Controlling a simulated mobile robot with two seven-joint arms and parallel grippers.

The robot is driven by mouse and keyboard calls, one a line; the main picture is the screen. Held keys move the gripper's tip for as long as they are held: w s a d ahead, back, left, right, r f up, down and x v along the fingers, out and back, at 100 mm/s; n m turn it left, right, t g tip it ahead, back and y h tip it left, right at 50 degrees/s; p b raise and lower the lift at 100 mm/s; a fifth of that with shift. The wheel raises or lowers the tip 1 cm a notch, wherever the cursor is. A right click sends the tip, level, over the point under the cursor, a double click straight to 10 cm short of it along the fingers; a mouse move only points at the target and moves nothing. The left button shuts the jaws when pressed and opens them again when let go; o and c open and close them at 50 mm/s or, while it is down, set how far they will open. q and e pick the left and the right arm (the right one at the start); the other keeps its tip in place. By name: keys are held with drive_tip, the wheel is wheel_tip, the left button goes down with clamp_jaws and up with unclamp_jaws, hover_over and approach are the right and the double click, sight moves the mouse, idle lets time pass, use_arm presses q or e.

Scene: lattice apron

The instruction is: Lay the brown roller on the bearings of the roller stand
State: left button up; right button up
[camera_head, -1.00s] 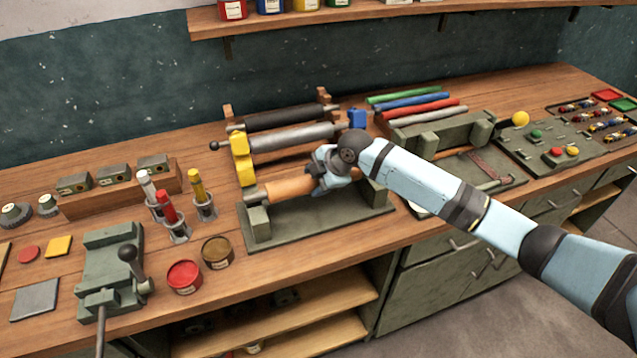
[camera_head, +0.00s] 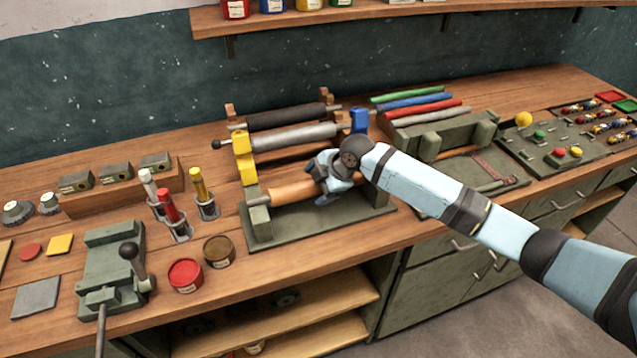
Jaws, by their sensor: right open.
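The brown roller (camera_head: 292,192) lies lengthwise above the green base of the roller stand (camera_head: 282,230). Its left shaft end rests at the top of the left bearing block (camera_head: 259,213). Its right end and the right bearing are hidden behind my gripper and arm, so I cannot tell how that end sits. My right gripper (camera_head: 326,193) is open, with its fingers down around or just beside the roller's right part. My left gripper is not in view.
Behind stands a frame with a grey roller (camera_head: 297,137), a black roller (camera_head: 287,116), and yellow (camera_head: 243,157) and blue (camera_head: 358,120) end brackets. Red (camera_head: 185,275) and brown (camera_head: 218,251) tins stand front left. A rack of coloured rods (camera_head: 440,135) stands to the right.

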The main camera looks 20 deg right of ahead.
drive_tip(key=b+v, duration=0.1)
drive_tip(key=v, duration=1.2)
drive_tip(key=shift+s+r, duration=0.2)
drive_tip(key=shift+r, duration=0.1)
